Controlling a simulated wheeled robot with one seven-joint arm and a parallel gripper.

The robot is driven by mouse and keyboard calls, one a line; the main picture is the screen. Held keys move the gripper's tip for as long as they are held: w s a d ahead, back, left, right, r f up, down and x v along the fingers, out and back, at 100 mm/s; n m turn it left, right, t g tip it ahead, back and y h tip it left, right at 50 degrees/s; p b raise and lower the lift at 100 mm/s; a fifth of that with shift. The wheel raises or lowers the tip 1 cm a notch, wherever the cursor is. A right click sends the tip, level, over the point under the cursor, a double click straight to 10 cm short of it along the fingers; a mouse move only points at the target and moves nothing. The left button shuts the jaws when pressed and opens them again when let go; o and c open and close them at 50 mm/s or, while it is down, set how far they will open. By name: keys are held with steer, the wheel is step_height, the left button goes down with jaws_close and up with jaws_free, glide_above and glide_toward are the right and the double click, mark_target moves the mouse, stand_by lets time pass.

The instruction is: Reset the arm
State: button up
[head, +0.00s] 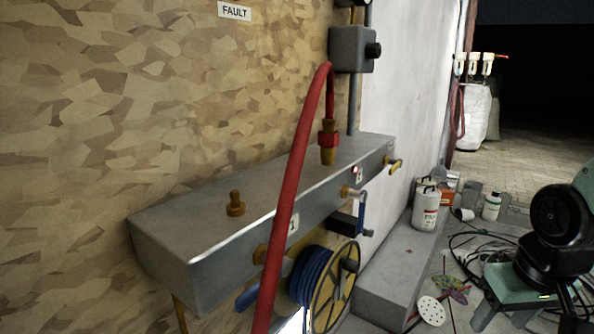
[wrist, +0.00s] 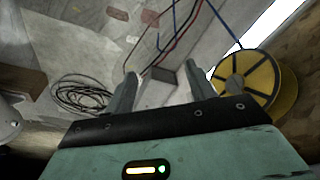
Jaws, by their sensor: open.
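My arm shows at the right edge of the head view, in front of the floor and apart from the metal bench on the wall; the fingertips cannot be made out there. In the wrist view my gripper (wrist: 165,82) is open, its two fingers spread apart with nothing held between them. Behind the gap lie the grey floor, a small grey block and some thin cables.
A metal manifold box (head: 225,240) juts from the wall, with a red hose (head: 290,185) arching over it. A yellow cable reel (head: 335,290) hangs below; it also shows in the wrist view (wrist: 262,85).

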steer(key=s+a+r+n+g, duration=0.1)
steer(key=s+a+n, duration=0.4)
steer(key=a, duration=0.4)
steer(key=s+a+r+n+g, duration=0.1)
steer(key=s+a+n, duration=0.2)
steer(key=s+a, duration=0.45)
step_height(320, 180, up, 17)
steer(key=p, duration=1.7)
steer(key=shift+a, duration=0.45)
steer(key=shift+w, duration=0.1)
